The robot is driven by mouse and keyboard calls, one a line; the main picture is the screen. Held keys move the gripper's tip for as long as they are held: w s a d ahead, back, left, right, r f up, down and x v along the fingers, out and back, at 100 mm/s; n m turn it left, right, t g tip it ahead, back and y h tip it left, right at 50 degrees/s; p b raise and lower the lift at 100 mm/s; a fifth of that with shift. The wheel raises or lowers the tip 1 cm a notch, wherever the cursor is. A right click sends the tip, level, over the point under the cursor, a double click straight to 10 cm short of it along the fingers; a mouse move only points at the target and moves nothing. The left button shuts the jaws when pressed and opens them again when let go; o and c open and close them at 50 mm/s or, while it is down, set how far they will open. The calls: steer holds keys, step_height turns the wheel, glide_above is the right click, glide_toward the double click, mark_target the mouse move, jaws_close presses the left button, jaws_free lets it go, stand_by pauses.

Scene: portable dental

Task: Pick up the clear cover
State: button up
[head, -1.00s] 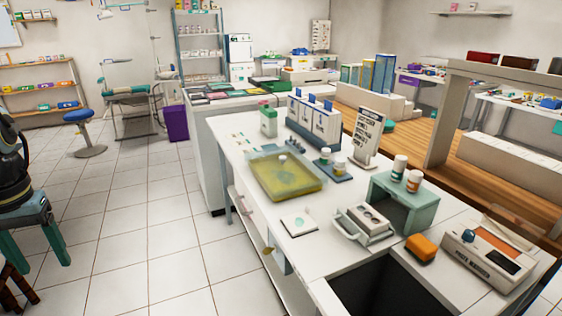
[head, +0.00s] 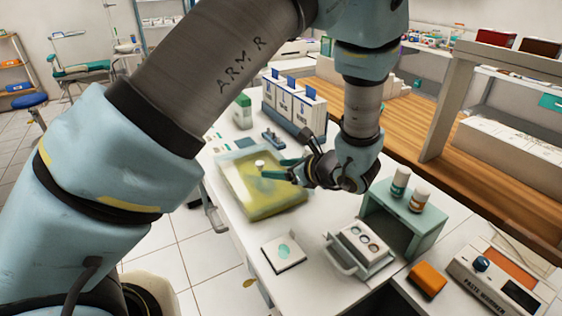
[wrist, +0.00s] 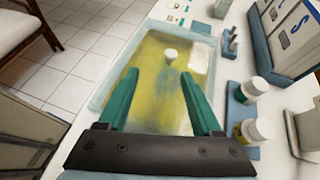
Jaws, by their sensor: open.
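The clear cover (head: 238,178) lies over a yellow-green tray on the white counter, and a small white knob (head: 260,164) stands up from it. It also shows in the wrist view (wrist: 145,104), with the knob (wrist: 171,54) beyond my fingertips. My gripper (head: 268,170) is open, with its teal fingers reaching over the cover from the right. In the wrist view the fingers (wrist: 160,75) stand apart on either side of the line to the knob, with nothing between them. I cannot tell whether the fingertips touch the cover.
White boxes with blue tabs (head: 291,103) stand behind the cover. A teal stand (head: 385,218) with two bottles, a white device (head: 361,247) and a small pad (head: 284,253) are nearer.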

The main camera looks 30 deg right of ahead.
mark_target(262, 165)
steer(key=shift+s+d+m+h, duration=0.1)
steer(key=shift+d+m+h, duration=0.25)
steer(key=shift+d, duration=0.45)
steer(key=shift+w+d+f+t, duration=0.1)
steer(key=shift+w+f+t, duration=0.05)
steer(key=shift+w+t, duration=0.15)
steer(key=p+x, duration=0.1)
steer(key=x, duration=0.3)
steer(key=shift+w+f+p, duration=0.1)
steer(key=shift+f+p, duration=0.05)
steer(key=shift+p, duration=0.15)
steer(key=p+x, duration=0.2)
steer(key=x, duration=0.1)
steer(key=p+x, duration=0.1)
steer(key=shift+w+a, duration=0.3)
steer(key=shift+a, duration=0.1)
steer(key=shift+w+f, duration=0.3)
steer(key=shift+f, duration=0.05)
jaws_close()
